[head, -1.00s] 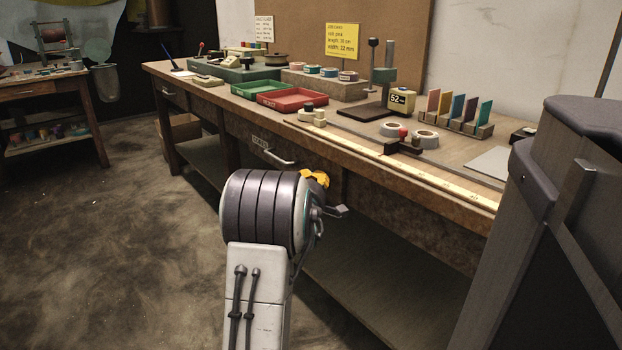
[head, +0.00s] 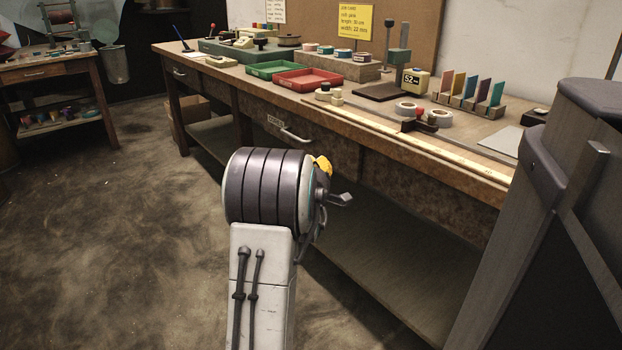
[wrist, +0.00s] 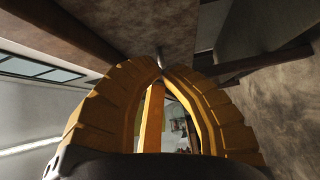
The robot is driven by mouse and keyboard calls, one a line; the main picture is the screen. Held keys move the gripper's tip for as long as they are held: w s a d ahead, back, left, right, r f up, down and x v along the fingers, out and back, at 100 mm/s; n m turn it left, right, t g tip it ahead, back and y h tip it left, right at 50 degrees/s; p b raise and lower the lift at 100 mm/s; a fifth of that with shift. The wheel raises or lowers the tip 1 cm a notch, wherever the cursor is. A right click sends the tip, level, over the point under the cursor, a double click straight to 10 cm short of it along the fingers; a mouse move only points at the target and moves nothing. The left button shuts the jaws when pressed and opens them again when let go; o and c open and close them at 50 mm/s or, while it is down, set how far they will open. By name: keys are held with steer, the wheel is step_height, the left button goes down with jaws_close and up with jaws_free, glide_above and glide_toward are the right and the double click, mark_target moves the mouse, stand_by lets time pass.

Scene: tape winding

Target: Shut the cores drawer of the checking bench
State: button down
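The cores drawer (head: 320,143) is in the front of the checking bench (head: 400,150), below the top's edge. It has a small label reading "CORES" (head: 276,120) and a pale bar handle (head: 295,137). Its front looks close to flush with the bench, but I cannot tell how far it stands out. My gripper shows as a bit of yellow (head: 323,165) beyond my arm, just below and right of the handle; my arm hides the rest.
On the bench top are a green tray (head: 272,70), a red tray (head: 308,80), tape rolls (head: 438,118) and a long ruler (head: 400,140). A lower shelf (head: 390,260) runs under the bench. Open floor (head: 120,240) lies to the left, with another table (head: 55,72) behind.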

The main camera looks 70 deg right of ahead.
steer(key=s+a, duration=0.1)
steer(key=a, duration=0.6)
steer(key=shift+s+p, duration=0.15)
steer(key=shift+p, duration=0.3)
steer(key=shift+a, duration=0.1)
